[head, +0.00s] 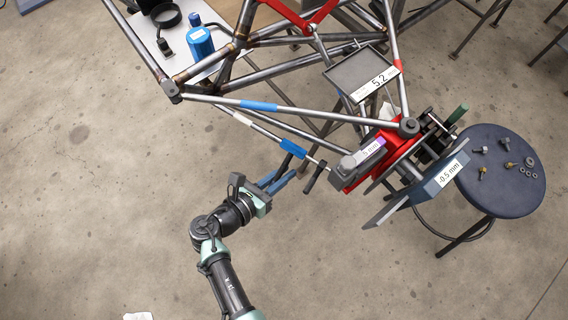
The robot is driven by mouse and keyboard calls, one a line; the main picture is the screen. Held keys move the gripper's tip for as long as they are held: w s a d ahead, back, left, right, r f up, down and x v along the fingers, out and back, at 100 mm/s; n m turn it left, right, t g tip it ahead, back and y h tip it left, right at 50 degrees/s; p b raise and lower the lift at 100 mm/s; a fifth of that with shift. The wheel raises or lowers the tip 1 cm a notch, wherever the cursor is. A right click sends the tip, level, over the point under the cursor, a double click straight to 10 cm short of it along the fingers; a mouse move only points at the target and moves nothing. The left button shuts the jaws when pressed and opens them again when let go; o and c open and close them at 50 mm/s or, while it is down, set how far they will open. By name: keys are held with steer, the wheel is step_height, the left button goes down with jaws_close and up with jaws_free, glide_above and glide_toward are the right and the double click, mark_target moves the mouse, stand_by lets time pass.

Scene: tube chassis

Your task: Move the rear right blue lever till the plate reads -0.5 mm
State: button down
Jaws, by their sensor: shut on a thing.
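The plate with the label reading -0.5 mm (450,172) is a blue-grey panel at the right of the chassis, beside the stool. A blue sleeve (293,149), the likeliest blue lever here, lies on a thin rod just left of the red clamp. My gripper (291,171) reaches up from the lower left with its fingers at this lever, just below the sleeve. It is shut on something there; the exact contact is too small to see. A black T-shaped handle (314,177) stands just right of the fingers.
Another blue sleeve (258,105) is on the tube above. A stool (518,180) holds loose hardware. The floor at lower left is mostly clear.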

stand_by(0.3)
steer(key=c, duration=0.8)
jaws_free()
steer(key=shift+c, duration=0.2)
steer(key=shift+s+r, duration=0.1)
steer(key=p+v, duration=0.2)
steer(key=v, duration=1.1)
steer(key=shift+p, duration=0.3)
